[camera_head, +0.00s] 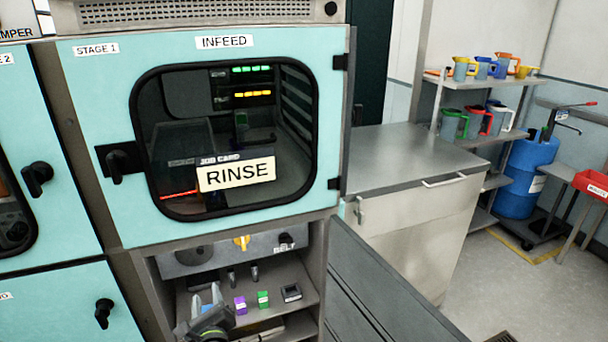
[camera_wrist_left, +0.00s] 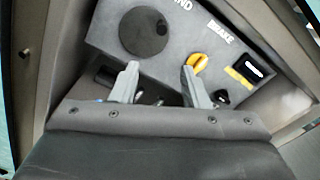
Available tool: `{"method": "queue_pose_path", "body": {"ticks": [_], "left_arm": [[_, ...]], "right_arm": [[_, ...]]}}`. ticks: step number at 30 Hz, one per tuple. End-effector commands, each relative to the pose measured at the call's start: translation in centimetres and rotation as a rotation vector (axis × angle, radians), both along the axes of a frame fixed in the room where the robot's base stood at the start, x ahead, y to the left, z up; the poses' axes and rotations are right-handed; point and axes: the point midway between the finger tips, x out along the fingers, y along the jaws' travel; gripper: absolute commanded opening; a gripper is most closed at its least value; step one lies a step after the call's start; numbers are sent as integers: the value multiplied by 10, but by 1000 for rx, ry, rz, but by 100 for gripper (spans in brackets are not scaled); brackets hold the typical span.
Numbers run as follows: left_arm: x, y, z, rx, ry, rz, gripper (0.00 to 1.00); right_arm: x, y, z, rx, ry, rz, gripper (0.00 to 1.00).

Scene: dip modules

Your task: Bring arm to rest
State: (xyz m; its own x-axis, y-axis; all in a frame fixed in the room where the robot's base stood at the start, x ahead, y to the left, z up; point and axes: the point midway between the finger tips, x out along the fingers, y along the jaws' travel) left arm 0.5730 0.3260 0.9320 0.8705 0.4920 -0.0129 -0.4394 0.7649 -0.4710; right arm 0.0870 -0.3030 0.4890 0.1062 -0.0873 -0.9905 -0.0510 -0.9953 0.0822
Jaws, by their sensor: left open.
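My left gripper (camera_head: 207,300) shows low in the head view, in front of the open shelf bay under the INFEED door. In the left wrist view, my left gripper (camera_wrist_left: 160,78) has its two grey fingers spread apart with nothing between them. Beyond the fingers is a grey control panel with a dark round knob (camera_wrist_left: 145,34) and a yellow knob (camera_wrist_left: 198,62). The fingers overlap the panel's lower edge in the picture; I cannot tell the gap. My right gripper is in neither view.
The teal INFEED door (camera_head: 100,205) is closed, with a black handle (camera_head: 120,162) and a RINSE card (camera_head: 236,173). A purple block (camera_head: 241,305), a green block (camera_head: 263,299) and a dark device (camera_head: 291,293) stand on the shelf. A steel cabinet (camera_head: 405,150) stands to the right.

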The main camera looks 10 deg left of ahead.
Motion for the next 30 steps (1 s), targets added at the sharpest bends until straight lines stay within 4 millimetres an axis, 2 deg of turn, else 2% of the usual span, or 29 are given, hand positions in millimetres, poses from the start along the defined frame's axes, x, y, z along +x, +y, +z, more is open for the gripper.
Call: {"method": "queue_pose_path", "body": {"ticks": [2,4,8,9,11,12,14,15,17,18,20,21,24,27,30], "left_arm": [[-5,1,-23,-65,26,-5,41],[-14,2,-57,-175,61,-3,41],[-49,2,-144,-481,142,38,41],[-64,1,-171,-585,164,65,41],[-89,0,-210,-737,193,121,41],[-108,-1,-235,-838,208,166,41],[-139,-2,-270,-983,226,248,41],[-161,-3,-292,-1080,233,311,41],[-197,-5,-322,-1216,235,419,41],[-221,-7,-341,-1304,230,498,41],[-261,-9,-366,-1427,213,630,41],[-287,-11,-380,-1504,192,725,41],[-354,-14,-410,-1661,117,976,41],[-412,-16,-428,-1764,16,1205,41],[-454,-18,-437,-1820,-83,1381,41]], "right_arm": [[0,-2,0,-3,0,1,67],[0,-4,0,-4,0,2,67],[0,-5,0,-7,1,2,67],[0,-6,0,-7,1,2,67],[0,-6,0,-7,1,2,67],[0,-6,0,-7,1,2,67],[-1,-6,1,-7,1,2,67],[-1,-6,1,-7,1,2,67],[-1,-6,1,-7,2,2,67],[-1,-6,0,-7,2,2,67],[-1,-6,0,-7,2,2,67],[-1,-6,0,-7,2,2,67],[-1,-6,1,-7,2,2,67],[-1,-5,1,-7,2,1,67],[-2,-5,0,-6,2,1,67]]}}
